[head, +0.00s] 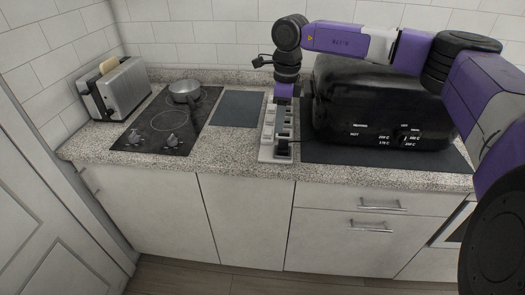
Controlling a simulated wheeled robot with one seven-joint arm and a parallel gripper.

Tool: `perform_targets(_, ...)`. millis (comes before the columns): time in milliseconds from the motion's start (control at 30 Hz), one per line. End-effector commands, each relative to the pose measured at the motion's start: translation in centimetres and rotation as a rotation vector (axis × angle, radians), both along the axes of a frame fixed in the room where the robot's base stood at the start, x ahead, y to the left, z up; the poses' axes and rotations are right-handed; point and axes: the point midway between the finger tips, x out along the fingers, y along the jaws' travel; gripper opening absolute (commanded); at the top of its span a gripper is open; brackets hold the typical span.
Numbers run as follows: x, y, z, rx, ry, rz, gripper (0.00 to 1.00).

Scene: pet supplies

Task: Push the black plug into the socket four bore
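A pale power strip (264,153) lies front to back on the counter, with several sockets along it. A small black piece (282,147), which looks like the black plug, is at the strip's near end. I cannot tell whether it sits in a bore or only rests there. My gripper (284,101) points down over the far part of the strip, behind the black piece and apart from it. Its fingers are too small and dark to show whether they are open or hold anything. Socket numbers are not readable.
A large black appliance (365,112) stands on a dark mat (375,156) close to the strip's right, under my arm. Another dark mat (238,108) lies bare to the left. Further left are a cooktop (150,125) with a pot (184,91) and a toaster (122,92).

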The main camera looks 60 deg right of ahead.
Motion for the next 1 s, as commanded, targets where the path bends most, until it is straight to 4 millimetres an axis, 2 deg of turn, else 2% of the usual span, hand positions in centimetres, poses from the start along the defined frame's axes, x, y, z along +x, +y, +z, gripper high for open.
perform_targets(33,-0.6,-0.6,0.1,-0.019,0.023,0.006,0.4)
perform_targets(200,-1.6,-0.7,-0.4,-0.027,0.064,0.033,0.4)
perform_targets(467,-1.4,-0.6,-2.9,-0.023,0.059,0.036,0.4)
perform_targets(800,-1.3,-0.8,-7.2,-0.023,0.059,0.035,0.4)
perform_targets(1000,-1.3,-0.8,-7.8,-0.025,0.058,0.037,0.4)
